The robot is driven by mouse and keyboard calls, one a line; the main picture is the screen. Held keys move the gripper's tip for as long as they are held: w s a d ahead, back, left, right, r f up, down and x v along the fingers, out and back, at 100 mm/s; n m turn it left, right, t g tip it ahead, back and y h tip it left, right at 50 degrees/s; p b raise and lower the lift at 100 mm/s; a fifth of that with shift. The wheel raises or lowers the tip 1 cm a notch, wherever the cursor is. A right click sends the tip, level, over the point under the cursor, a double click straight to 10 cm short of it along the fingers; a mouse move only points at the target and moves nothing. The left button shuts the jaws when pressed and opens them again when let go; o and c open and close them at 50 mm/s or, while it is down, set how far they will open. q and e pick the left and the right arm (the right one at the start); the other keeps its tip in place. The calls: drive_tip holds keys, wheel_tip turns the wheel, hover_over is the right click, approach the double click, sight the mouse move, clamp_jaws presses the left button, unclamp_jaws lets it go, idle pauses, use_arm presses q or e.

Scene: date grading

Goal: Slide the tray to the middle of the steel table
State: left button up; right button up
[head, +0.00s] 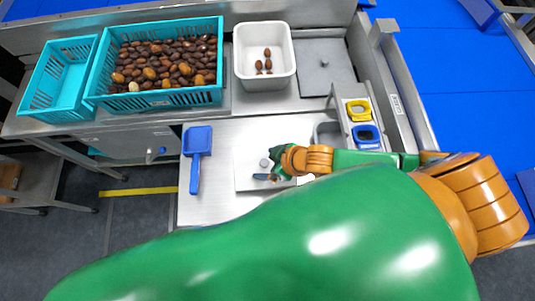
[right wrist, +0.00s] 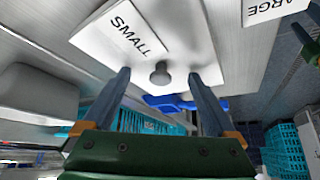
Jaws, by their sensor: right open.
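A flat, pale square tray (head: 243,180) with a round grey knob (head: 264,162) lies on the steel table (head: 222,133), near the middle of its visible part. In the right wrist view the tray (right wrist: 180,30) shows its knob (right wrist: 160,74) and the word SMALL beside it. My right gripper (head: 266,172) is low over the tray, next to the knob. In the right wrist view its open fingers (right wrist: 158,76) appear on either side of the knob; contact is not visible. The tray's right part is hidden by my arm.
A blue scoop (head: 196,142) lies left of the tray. Behind stand a teal crate of dates (head: 155,101), an empty teal crate (head: 60,75) and a white bin (head: 264,84) with a few dates. A holder with yellow and blue items (head: 354,92) stands at right. My green arm hides the front.

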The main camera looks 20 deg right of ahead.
sight(267, 164)
drive_tip(key=shift+r, duration=0.1)
wheel_tip(267, 164, up, 6)
drive_tip(key=p, duration=0.6)
drive_tip(key=shift+p, duration=0.4)
drive_tip(key=shift+r, duration=0.95)
drive_tip(key=shift+f, duration=0.1)
